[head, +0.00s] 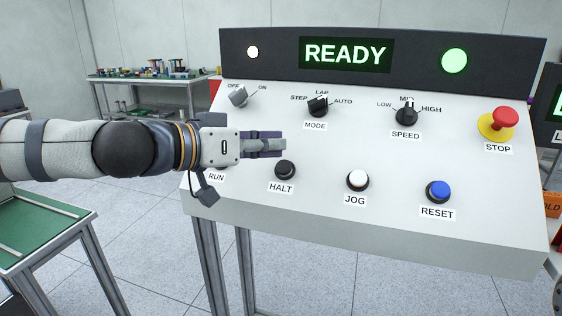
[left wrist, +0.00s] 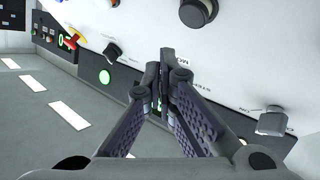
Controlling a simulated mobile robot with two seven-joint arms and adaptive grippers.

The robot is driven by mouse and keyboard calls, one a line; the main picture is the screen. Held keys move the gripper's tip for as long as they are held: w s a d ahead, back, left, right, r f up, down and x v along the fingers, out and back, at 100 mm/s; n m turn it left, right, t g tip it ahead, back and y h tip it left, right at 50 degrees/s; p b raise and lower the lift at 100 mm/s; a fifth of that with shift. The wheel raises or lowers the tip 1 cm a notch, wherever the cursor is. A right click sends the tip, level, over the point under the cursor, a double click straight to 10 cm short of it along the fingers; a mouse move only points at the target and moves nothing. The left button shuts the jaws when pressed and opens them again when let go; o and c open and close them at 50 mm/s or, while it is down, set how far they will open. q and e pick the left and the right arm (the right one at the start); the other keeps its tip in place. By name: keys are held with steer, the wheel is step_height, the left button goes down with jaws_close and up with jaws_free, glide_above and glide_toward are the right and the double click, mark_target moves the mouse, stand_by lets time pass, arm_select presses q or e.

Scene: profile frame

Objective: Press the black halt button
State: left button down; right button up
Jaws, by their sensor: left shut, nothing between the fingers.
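The black halt button (head: 285,168) is a round dark cap in the lower row of the sloped white panel (head: 330,190), above its HALT label. My left gripper (head: 283,146) comes in from the left, fingers shut and empty. In the head view its tips lie just above the halt button, and the button stays visible; I cannot tell the exact height over the panel. In the left wrist view the closed fingertips (left wrist: 165,55) point at the panel, and a dark round button, apparently halt, (left wrist: 197,12) shows beyond them at the top. My right gripper is not in view.
A white JOG button (head: 358,179), blue RESET button (head: 438,190) and red STOP mushroom (head: 505,117) lie to the right. MODE (head: 318,106) and SPEED (head: 406,115) knobs stand above. The RUN button is mostly hidden by my wrist. The display reads READY (head: 346,54).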

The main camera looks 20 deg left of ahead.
arm_select(q)
steer(key=shift+s+r+p, duration=0.45)
steer(key=shift+s+r, duration=0.2)
steer(key=shift+r, duration=0.05)
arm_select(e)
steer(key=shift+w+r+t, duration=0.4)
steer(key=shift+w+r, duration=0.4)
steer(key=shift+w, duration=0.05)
